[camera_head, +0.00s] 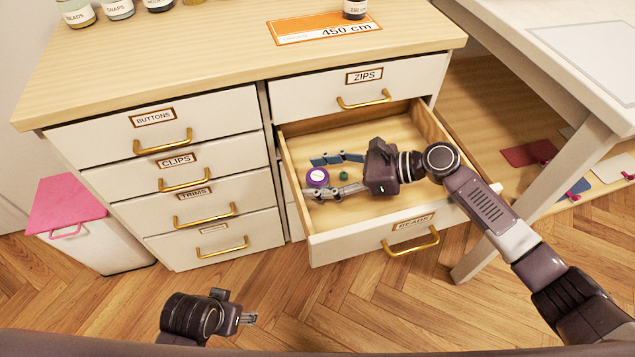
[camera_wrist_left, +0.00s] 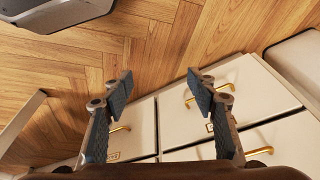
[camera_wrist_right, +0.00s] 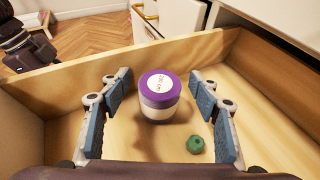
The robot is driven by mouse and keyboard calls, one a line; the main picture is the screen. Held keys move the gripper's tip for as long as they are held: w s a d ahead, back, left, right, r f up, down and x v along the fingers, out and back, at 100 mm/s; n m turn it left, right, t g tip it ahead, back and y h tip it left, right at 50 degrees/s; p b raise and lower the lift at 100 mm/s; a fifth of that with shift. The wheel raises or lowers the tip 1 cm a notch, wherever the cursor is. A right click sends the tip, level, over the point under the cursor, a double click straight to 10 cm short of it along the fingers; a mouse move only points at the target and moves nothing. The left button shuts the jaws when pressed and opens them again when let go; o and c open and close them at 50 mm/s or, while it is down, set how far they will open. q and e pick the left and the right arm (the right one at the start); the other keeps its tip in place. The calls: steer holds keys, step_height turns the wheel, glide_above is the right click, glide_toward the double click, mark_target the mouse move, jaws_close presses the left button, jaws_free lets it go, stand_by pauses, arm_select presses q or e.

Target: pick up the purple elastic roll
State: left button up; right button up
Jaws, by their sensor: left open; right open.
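The purple elastic roll (camera_head: 318,177) is a short round item with a purple top, a pale side and a white round label. It stands upright in the open drawer (camera_head: 370,231). My right gripper (camera_head: 338,174) is open inside the drawer, its fingers pointing at the roll. In the right wrist view the roll (camera_wrist_right: 160,95) is ahead, between the two fingers and a little beyond their tips, apart from both. A small green item (camera_wrist_right: 195,144) lies between the fingers, nearer the right one. My left gripper (camera_head: 247,318) is open and empty above the floor; its fingers show in the left wrist view (camera_wrist_left: 160,85).
The open drawer's walls close in around my right gripper. A closed ZIPS drawer (camera_head: 345,88) is above it. Closed drawers with gold handles are to the left, and a pink-lidded bin (camera_head: 66,204) beyond. A white table leg (camera_head: 535,190) stands at the right.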

steer(key=c, duration=1.2)
steer(key=shift+r, duration=0.15)
